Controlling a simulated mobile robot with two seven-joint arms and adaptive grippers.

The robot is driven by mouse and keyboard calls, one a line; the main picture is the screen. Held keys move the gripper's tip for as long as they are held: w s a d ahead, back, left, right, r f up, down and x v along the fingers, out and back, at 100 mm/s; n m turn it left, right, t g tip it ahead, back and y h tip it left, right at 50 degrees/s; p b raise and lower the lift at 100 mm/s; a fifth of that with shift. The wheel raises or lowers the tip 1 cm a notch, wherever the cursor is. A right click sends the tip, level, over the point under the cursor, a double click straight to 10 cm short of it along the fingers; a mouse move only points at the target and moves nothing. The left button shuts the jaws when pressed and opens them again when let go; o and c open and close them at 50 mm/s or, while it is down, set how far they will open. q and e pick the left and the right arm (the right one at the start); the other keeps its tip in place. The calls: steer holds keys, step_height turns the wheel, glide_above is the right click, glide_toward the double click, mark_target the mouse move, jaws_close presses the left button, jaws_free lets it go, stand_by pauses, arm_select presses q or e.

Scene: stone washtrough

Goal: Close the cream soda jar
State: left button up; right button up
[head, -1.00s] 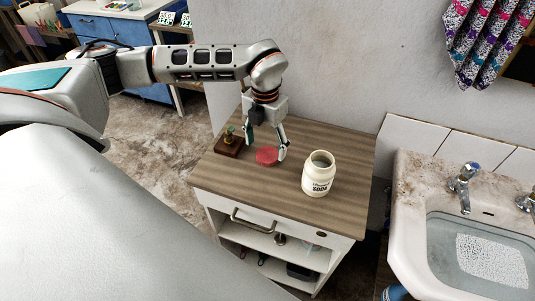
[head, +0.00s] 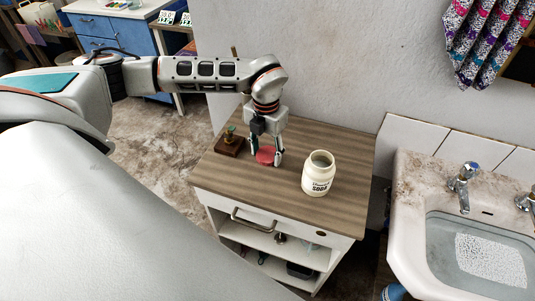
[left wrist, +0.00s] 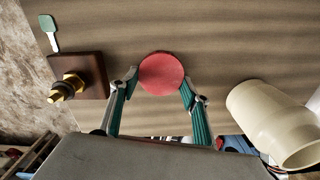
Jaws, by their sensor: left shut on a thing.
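The cream soda jar (head: 319,175) stands upright and open on the wooden cabinet top; its dark mouth faces up. It also shows at the right of the left wrist view (left wrist: 273,124). A round red lid (head: 265,156) is on the same top, left of the jar and apart from it. In the left wrist view the red lid (left wrist: 161,74) sits between the fingertips. My left gripper (head: 265,159) points down and is shut on the lid's sides, at or close to the wood. My right gripper is not in view.
A dark wooden block with a brass fitting (left wrist: 69,88) stands left of the lid. A stone basin (head: 408,212) with taps is to the right. The cabinet top (head: 270,190) is clear in front.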

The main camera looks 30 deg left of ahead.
mark_target(266, 156)
arm_select(q)
step_height(266, 156, up, 20)
steer(key=shift+b, duration=0.35)
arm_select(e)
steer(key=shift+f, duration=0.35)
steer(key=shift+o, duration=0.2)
